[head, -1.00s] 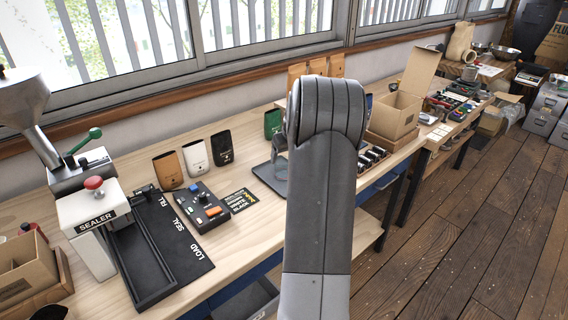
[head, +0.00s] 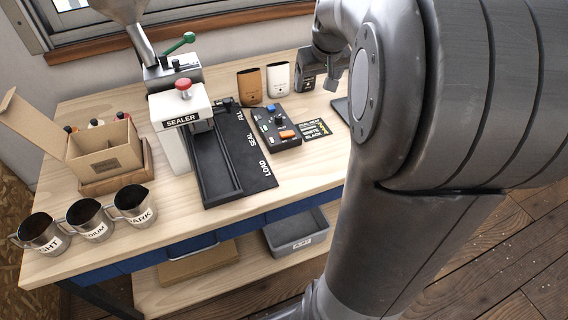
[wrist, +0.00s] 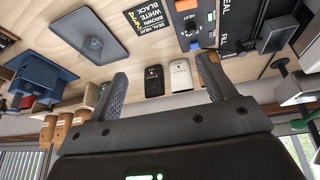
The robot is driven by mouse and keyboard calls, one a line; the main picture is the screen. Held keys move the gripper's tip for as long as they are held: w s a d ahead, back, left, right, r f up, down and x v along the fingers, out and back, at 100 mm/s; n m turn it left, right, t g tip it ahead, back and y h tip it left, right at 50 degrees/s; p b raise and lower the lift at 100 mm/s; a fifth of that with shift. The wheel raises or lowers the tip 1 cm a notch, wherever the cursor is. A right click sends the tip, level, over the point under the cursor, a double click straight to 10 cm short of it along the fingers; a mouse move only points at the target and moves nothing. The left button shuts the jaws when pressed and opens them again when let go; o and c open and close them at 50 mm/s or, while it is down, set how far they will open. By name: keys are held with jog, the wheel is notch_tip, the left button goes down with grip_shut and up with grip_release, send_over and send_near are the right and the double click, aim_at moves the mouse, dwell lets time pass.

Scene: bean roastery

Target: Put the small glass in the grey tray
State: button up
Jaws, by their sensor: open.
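My gripper (wrist: 162,68) is open and empty in the wrist view, its two dark fingers spread. Beyond them lie a dark pouch (wrist: 154,80) and a white pouch (wrist: 181,75), apart from the fingers. A flat grey tray-like plate (wrist: 75,37) lies on the table in the wrist view, with a small round shape on it that I cannot identify. Its edge shows beside my arm in the head view (head: 341,107). I cannot make out a small glass for certain in either view. My arm hides the right part of the table in the head view.
A sealer (head: 182,115) stands on the table beside a black loading mat (head: 243,150) and a control box (head: 275,127). Several steel cups (head: 134,205) and an open cardboard box (head: 104,150) are at the left. A grey bin (head: 297,235) sits on the lower shelf.

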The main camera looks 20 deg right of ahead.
jog(key=s+a+n+t+y, duration=0.1)
jog(key=s+a, duration=1.7)
jog(key=s, duration=0.3)
jog(key=shift+s+f, duration=0.4)
